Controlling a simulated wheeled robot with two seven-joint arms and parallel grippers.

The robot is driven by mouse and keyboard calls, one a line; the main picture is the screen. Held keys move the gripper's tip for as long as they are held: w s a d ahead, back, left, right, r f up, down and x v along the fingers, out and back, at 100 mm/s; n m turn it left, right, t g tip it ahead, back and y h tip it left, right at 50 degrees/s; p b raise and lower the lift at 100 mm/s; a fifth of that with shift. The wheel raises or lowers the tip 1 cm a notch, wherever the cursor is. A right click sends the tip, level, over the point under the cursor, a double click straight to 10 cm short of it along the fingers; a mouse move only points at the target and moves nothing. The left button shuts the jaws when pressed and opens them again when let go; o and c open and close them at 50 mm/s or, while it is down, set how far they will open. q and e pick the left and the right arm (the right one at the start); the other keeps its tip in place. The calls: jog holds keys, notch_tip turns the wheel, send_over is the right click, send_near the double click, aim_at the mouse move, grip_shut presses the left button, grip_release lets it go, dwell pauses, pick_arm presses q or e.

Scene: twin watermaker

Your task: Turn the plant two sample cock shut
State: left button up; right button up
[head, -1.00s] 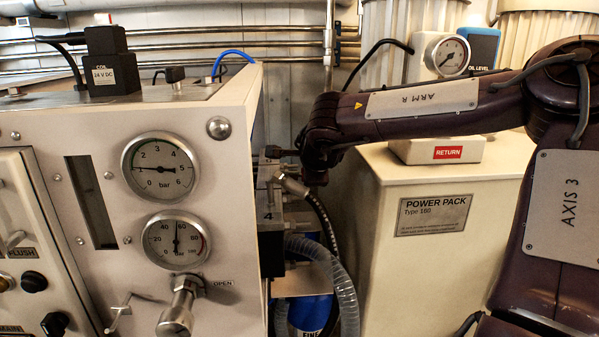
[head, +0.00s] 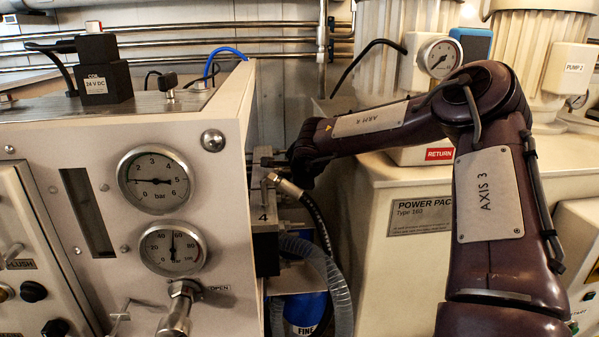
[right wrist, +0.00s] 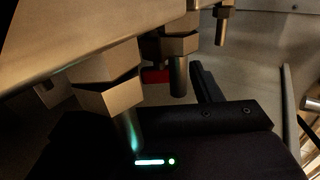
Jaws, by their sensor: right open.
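No cock in view is marked as plant two's sample cock, so I cannot tell which it is. In the head view, my right gripper (head: 274,161) is at the right side of the cream panel, by a metal fitting with a hose (head: 289,187) above the block marked 4 (head: 264,214). Its fingertips are small and partly hidden there. In the right wrist view, a dark finger (right wrist: 208,86) stands near hex fittings with short stubs (right wrist: 179,45). A red part (right wrist: 155,76) shows behind them. The gripper is open; I see nothing held. My left gripper is out of view.
The cream panel (head: 225,135) carries two gauges (head: 155,180) and a metal valve by the word OPEN (head: 180,305). A clear hose (head: 325,270) and a blue FINE canister (head: 302,311) are below my gripper. The power pack (head: 400,250) stands behind my right arm.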

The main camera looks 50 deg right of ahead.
jog(key=c, duration=1)
jog(key=shift+r, duration=0.1)
jog(key=shift+r+g+y+p, duration=0.25)
jog(key=shift+g+y+p, duration=0.35)
jog(key=shift+g+p, duration=0.2)
jog(key=shift+w+d+r+g+y+p, duration=0.1)
jog(key=shift+g+y+p, duration=0.3)
jog(key=shift+g+p, duration=0.25)
jog(key=shift+w+d+g+y+p, duration=0.1)
jog(key=shift+g+y+p, duration=0.6)
jog(key=shift+p, duration=0.35)
jog(key=shift+g+y+p, duration=0.55)
jog(key=shift+y+p, duration=0.05)
jog(key=shift+p, duration=0.15)
